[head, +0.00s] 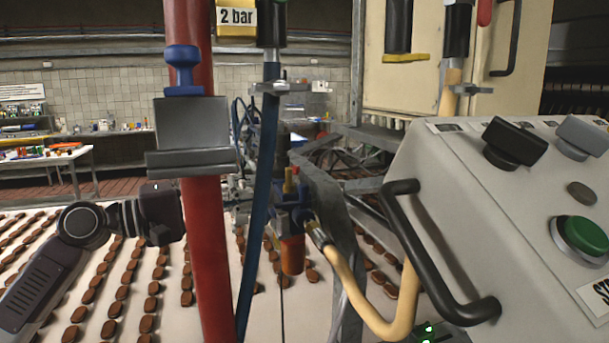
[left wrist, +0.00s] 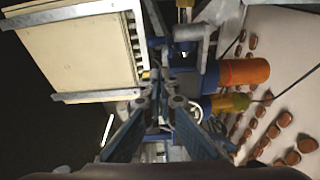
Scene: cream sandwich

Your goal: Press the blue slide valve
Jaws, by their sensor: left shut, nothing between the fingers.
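A blue valve assembly (head: 292,199) with an orange bowl (head: 292,254) hangs below centre in the head view. I cannot tell which of its blue parts is the slide valve. In the left wrist view its blue parts (left wrist: 183,82) lie just beyond the fingers, with the orange bowl (left wrist: 245,72) to the right. My left arm comes in from the left and passes behind the red pipe (head: 208,240), which hides part of it. My left gripper (left wrist: 161,103) is shut and empty, close to the blue parts; contact cannot be told. My right gripper is not in view.
A grey box with a blue knob (head: 184,57) sits in front of the red pipe. A blue hose (head: 262,190) and a cream hose (head: 348,290) run near the valve. The control panel (head: 450,190) with its black handle fills the right. Brown biscuits lie on the white conveyor (head: 60,300).

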